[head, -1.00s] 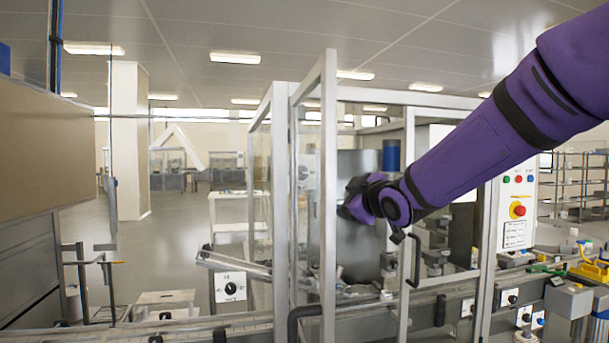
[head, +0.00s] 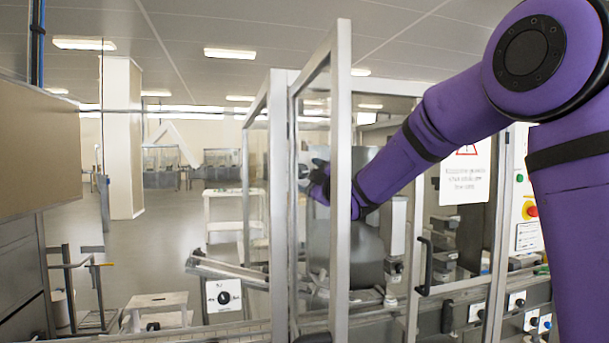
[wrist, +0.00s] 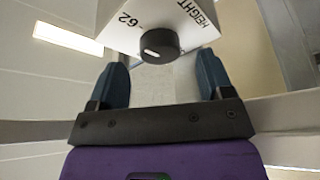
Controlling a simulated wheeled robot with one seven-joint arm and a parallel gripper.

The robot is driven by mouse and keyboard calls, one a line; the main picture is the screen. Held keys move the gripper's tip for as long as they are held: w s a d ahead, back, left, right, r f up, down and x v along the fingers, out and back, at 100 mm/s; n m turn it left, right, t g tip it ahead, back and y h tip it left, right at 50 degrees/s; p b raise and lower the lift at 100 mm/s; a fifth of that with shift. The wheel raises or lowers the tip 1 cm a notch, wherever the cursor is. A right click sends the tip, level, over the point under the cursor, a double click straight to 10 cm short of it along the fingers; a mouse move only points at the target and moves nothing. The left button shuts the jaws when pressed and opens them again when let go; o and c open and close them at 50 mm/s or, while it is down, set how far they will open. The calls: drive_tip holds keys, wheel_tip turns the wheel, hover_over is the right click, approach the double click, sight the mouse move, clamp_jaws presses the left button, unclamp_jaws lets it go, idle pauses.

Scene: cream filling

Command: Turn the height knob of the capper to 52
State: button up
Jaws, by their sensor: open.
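The height knob (wrist: 159,46) is a dark round knob with a pale mark. My gripper (wrist: 161,72) is open, with two blue-grey fingers on either side below the knob. Nothing is between the fingers, and they do not appear to touch the knob. In the head view my gripper (head: 319,183) is inside the capper frame (head: 341,200), partly hidden by a metal post. The knob cannot be made out clearly there.
Metal posts and glazed panels surround my arm. A black door handle (head: 425,267) stands at the right. Another knob plate (head: 224,296) is at lower left. A conveyor with small dials runs along the front. A warning sign (head: 465,172) hangs on the right panel.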

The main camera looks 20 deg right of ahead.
drive_tip(key=x, duration=0.3)
drive_tip(key=c, duration=0.9)
drive_tip(key=shift+c, duration=0.2)
